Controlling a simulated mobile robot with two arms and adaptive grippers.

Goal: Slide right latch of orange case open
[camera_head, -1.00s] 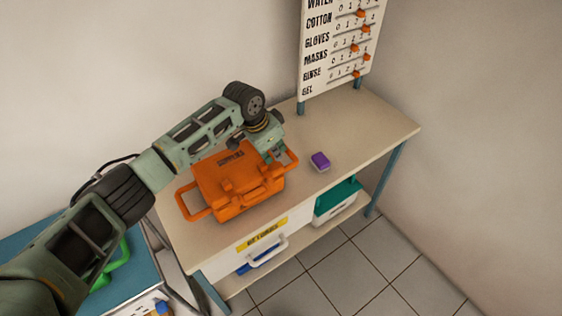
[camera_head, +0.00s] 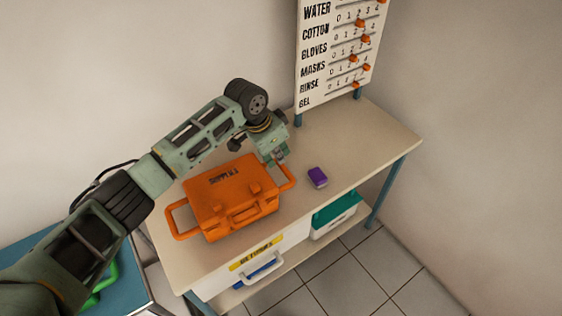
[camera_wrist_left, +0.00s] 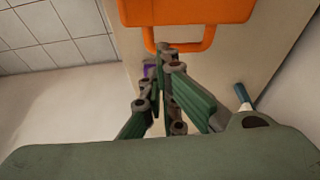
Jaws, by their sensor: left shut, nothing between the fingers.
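The orange case (camera_head: 226,190) lies closed on the table, with a carry handle on its front and a loop handle at each side. Its front latches are too small to tell apart or to tell whether they are slid. My left gripper (camera_head: 279,160) is shut and empty, just behind the case's right loop handle. It seems apart from the case body; contact with the loop is unclear. In the left wrist view, the shut fingers (camera_wrist_left: 165,60) point toward the orange case (camera_wrist_left: 186,10) and its loop. My right gripper is in neither view.
A supply board (camera_head: 337,55) stands at the back. Below are a drawer (camera_head: 258,262) and a teal-lidded box (camera_head: 336,213). The table's right part is clear.

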